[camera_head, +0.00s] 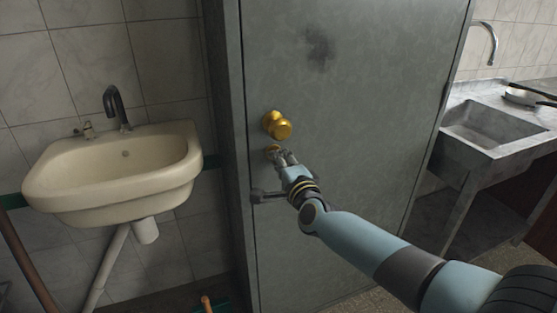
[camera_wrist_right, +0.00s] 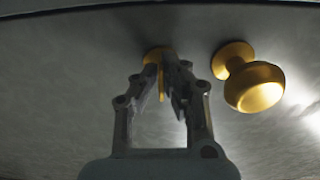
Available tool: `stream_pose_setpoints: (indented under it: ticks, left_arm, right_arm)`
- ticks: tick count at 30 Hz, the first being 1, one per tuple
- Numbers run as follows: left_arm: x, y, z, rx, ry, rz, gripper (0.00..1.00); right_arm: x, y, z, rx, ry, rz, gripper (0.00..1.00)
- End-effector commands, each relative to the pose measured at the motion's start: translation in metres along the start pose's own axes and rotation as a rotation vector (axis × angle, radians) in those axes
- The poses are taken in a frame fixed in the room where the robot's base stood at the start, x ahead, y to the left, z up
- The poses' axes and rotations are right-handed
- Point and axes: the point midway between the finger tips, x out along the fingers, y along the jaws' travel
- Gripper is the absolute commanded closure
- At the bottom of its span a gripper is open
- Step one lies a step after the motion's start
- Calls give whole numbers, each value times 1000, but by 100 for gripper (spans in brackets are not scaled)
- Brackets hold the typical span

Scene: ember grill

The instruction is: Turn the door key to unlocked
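The grey metal door (camera_head: 350,95) is closed and has a round gold knob (camera_head: 277,125) near its left edge; the knob also shows at the right of the wrist view (camera_wrist_right: 255,85). Below the knob is a gold lock plate (camera_head: 272,151), partly covered by my right gripper (camera_head: 283,157). In the right wrist view the gold key (camera_wrist_right: 161,84) shows as a thin strip between the fingertips of my right gripper (camera_wrist_right: 163,78), which are closed in on it from both sides. The turn of the key is hard to read. My left gripper is not in view.
A grey lever handle (camera_head: 266,195) sits on the door below the lock, close to my right wrist. A cream washbasin (camera_head: 110,170) hangs on the tiled wall at the left. A stone sink (camera_head: 485,130) stands at the right.

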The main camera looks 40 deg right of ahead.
Motion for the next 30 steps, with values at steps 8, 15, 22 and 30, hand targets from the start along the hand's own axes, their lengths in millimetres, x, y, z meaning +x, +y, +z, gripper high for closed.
stream_pose_setpoints:
  ticks: [8,15,22,30]
  left_arm:
    - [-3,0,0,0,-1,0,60]
    - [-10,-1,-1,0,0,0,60]
    - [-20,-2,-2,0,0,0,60]
    - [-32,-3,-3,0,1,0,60]
  right_arm:
    - [1,-2,0,-50,1,-4,100]
    - [1,-4,0,-199,2,-4,100]
    - [1,-4,0,-411,2,-4,100]
    - [1,-5,0,-670,3,-5,100]
